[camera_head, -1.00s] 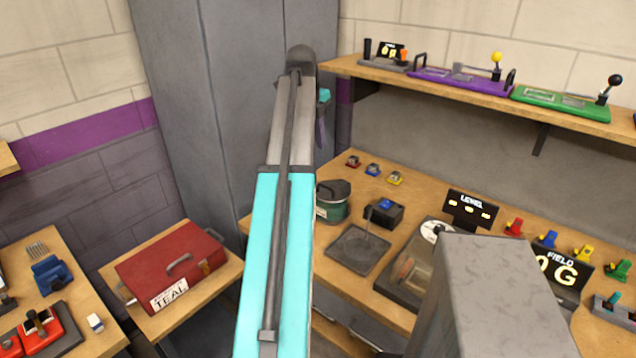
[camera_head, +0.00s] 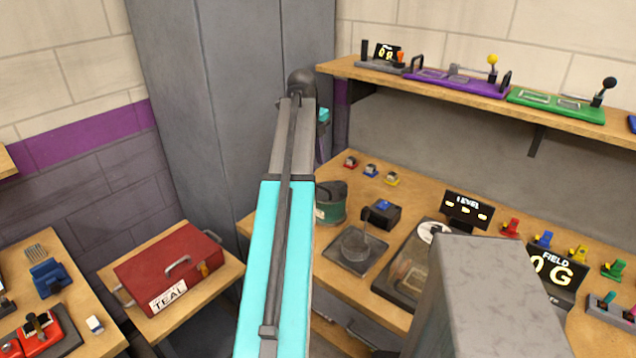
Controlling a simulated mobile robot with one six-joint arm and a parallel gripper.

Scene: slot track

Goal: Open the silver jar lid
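No lid that I can clearly name as the silver jar lid shows. A green canister (camera_head: 330,203) with a dark top stands on the right-hand bench, partly hidden behind my arm. To its right, a dark square tray (camera_head: 342,262) has a faint round shape and a thin upright stem on it; I cannot tell what they are. My arm rises through the middle of the view and bends over at the top. A small teal piece of it shows behind, above the bench's back left. My gripper is hidden behind the arm, so its fingers are not seen.
A red toolbox (camera_head: 165,268) labelled TEAL sits on a small table at left. A black box with a blue top (camera_head: 382,214), a LEVEL display (camera_head: 467,209) and a FIELD display (camera_head: 556,277) stand on the bench. A wall shelf (camera_head: 450,95) overhangs it. Grey lockers stand behind.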

